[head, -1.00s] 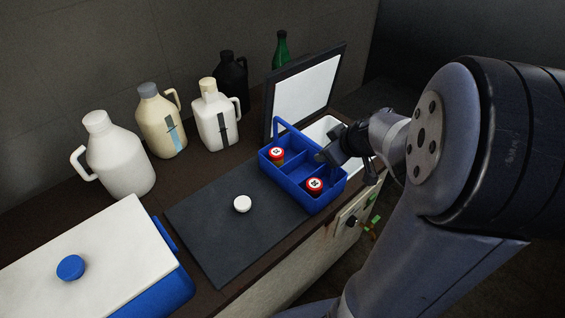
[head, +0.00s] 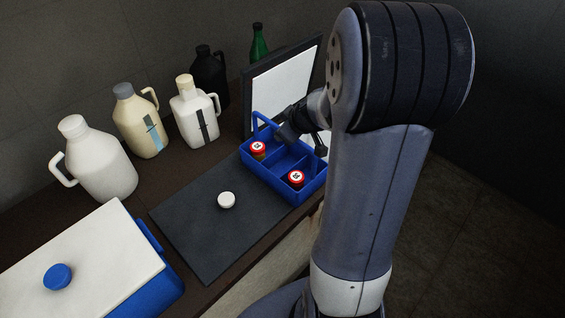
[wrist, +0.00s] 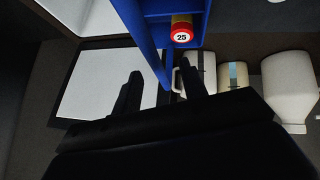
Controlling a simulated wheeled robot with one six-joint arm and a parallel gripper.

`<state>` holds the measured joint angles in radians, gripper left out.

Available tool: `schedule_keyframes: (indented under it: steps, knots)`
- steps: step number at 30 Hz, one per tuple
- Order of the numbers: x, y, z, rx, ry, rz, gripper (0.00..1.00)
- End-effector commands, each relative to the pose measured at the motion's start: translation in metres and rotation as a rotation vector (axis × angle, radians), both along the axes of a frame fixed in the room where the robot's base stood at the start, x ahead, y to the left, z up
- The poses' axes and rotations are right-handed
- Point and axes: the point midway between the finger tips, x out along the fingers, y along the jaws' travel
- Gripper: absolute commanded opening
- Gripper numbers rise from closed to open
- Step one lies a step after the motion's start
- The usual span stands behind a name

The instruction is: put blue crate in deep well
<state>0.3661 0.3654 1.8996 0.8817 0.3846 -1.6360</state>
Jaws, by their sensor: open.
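The blue crate (head: 272,178) is a compartmented caddy with a raised handle, standing at the right end of the dark mat. It holds two jars with red-rimmed lids (head: 257,148) (head: 296,178). My gripper (head: 288,137) is just above the crate's far side, close to the handle. In the wrist view, the open fingers (wrist: 162,85) have the end of a blue crate bar between them in the picture; contact cannot be told. The deep well (head: 322,140) shows only as a white strip behind the crate, mostly hidden by my arm. Its white-lined lid (head: 282,85) stands open.
A white cap (head: 226,200) lies on the dark mat (head: 200,235). A closed white lid with a blue knob (head: 57,277) covers a blue box at front left. Several jugs (head: 97,160) and a green bottle (head: 259,43) stand along the wall. The mat's middle is mostly clear.

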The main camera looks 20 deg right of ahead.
Motion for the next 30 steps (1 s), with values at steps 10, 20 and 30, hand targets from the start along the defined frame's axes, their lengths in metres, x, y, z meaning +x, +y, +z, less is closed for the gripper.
schedule_keyframes:
  steps: [10,20,30]
  knots:
    - [0.026,-0.002,-0.030,0.002,0.002,0.000,0.41]
    - [0.031,-0.001,-0.035,0.000,0.000,0.000,0.41]
    - [0.030,-0.001,-0.035,0.000,0.000,0.000,0.15]
